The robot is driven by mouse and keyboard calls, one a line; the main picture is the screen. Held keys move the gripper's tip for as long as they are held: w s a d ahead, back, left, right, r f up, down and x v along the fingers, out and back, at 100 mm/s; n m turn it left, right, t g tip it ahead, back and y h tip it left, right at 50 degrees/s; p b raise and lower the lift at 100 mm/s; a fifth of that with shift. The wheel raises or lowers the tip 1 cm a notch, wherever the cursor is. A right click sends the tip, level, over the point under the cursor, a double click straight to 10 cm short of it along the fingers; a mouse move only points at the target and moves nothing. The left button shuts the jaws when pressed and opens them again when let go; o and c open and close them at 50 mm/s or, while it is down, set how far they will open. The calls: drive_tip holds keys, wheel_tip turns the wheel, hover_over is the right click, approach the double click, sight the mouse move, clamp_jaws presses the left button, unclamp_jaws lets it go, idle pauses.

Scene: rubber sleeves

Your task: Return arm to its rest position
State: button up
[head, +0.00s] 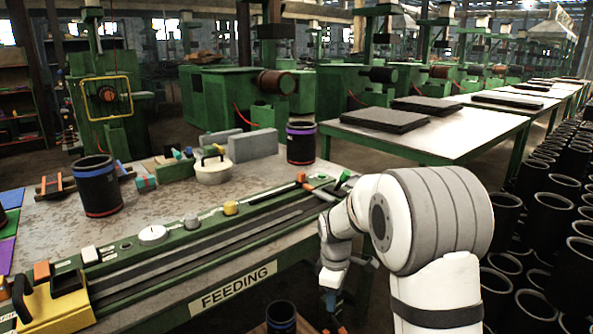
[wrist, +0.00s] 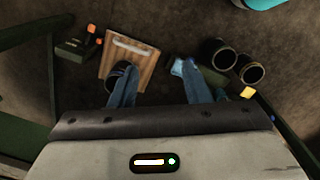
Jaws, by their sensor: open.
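My arm reaches down at the right of the head view. My gripper (head: 331,302) hangs low in front of the bench. In the wrist view my gripper (wrist: 160,82) has its two blue fingers spread, with nothing held between them. A black sleeve with a blue band (head: 97,190) stands upright on the bench at the left. A black sleeve with a purple band (head: 301,145) stands upright at the bench's back right. Another black sleeve (head: 281,317) stands low at the bottom edge. In the wrist view a dark round thing on a wooden board (wrist: 146,68) is partly hidden by the left finger.
The bench (head: 262,190) with its green-framed front rail lies close left of my arm. Many black sleeves (head: 548,215) crowd the floor at the right. A table with dark slabs (head: 450,135) stands behind. Two dark tubes (wrist: 250,70) show right in the wrist view.

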drive_tip(key=s+d+r+m+t+p, duration=0.1)
drive_tip(key=s+r+m+p, duration=0.5)
drive_tip(key=s+r, duration=0.7)
drive_tip(key=s+d+r+m+t+p, duration=0.1)
drive_tip(key=s+d+r+m+p, duration=0.3)
drive_tip(key=s+r, duration=0.9)
drive_tip(key=r+m+p, duration=0.1)
drive_tip(key=m+p, duration=0.2)
drive_tip(key=p, duration=0.1)
drive_tip(key=shift+s+d+y+p, duration=0.2)
drive_tip(key=shift+y+p, duration=0.1)
drive_tip(key=shift+c, duration=0.4)
